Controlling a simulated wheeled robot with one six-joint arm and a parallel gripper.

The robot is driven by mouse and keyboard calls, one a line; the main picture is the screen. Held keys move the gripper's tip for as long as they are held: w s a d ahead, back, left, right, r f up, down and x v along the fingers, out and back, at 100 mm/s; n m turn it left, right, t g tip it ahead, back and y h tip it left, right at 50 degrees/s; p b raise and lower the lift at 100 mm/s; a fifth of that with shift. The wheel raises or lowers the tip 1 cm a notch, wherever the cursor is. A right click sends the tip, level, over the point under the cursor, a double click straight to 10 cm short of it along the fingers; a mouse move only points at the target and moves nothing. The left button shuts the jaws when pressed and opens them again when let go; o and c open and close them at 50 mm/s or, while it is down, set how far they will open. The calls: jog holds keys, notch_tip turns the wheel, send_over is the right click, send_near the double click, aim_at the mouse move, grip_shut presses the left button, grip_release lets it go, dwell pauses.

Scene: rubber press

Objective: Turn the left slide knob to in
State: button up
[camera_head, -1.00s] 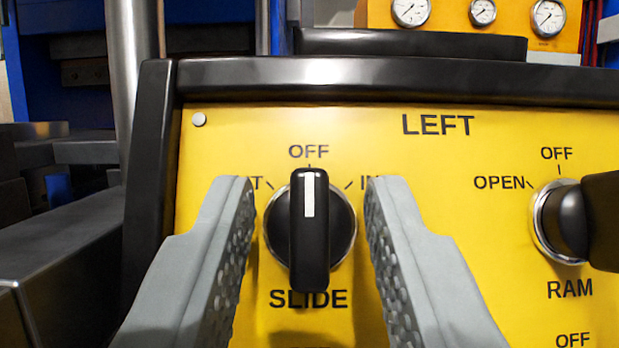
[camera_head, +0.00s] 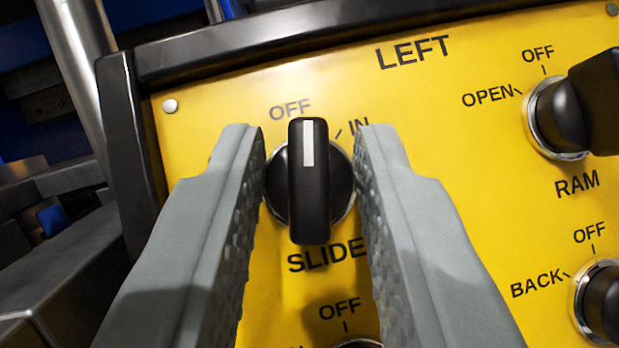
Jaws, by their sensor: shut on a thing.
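The left SLIDE knob (camera_head: 309,215) is black with a white pointer line, on the yellow panel under the word LEFT. My gripper (camera_head: 310,145) is shut on this knob, with a grey finger on each side. The pointer line stands between the OFF mark (camera_head: 290,108) and the IN mark (camera_head: 358,127), past OFF on the side of IN. The mark on the left of the knob is hidden behind the left finger.
The RAM knob (camera_head: 566,110) is at the right, with another knob (camera_head: 600,303) below it. Part of a further knob (camera_head: 358,344) shows at the bottom edge. A black frame (camera_head: 250,47) borders the panel. Dark machine parts lie at the left.

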jog(key=shift+m, duration=0.3)
jog(key=o, duration=0.7)
jog(key=shift+c, duration=0.2)
jog(key=v, duration=1.7)
jog(key=shift+s+a, duration=0.2)
